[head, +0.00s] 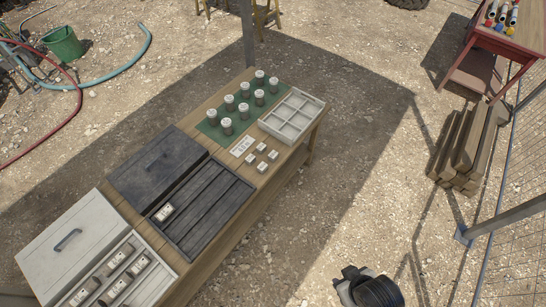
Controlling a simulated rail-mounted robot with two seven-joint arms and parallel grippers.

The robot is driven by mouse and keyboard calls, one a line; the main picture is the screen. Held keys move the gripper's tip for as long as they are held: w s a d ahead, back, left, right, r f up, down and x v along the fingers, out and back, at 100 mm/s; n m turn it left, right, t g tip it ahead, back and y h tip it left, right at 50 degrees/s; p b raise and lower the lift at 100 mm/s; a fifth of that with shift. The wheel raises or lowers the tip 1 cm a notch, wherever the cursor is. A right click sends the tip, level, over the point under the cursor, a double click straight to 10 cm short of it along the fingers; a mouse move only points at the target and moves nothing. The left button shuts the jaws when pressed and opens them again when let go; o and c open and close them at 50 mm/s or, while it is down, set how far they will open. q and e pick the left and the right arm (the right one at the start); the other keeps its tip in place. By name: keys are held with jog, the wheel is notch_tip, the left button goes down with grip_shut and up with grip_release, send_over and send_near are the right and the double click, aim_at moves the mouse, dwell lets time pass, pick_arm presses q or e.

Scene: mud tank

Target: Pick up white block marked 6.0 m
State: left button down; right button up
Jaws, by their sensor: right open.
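Several small white blocks (262,147) stand in a cluster on the wooden table (295,158), beside a white divided tray. Their markings are too small to read, so I cannot tell which one is marked 6.0 m. My left gripper is not in view.
White-capped jars (227,126) stand on a green mat (210,130) behind the blocks, near the white divided tray (318,103). A paper card (242,147) lies beside the blocks. Dark box (190,237) and light grey box (165,275) fill the table's near end. Stacked planks (465,145) lie right.

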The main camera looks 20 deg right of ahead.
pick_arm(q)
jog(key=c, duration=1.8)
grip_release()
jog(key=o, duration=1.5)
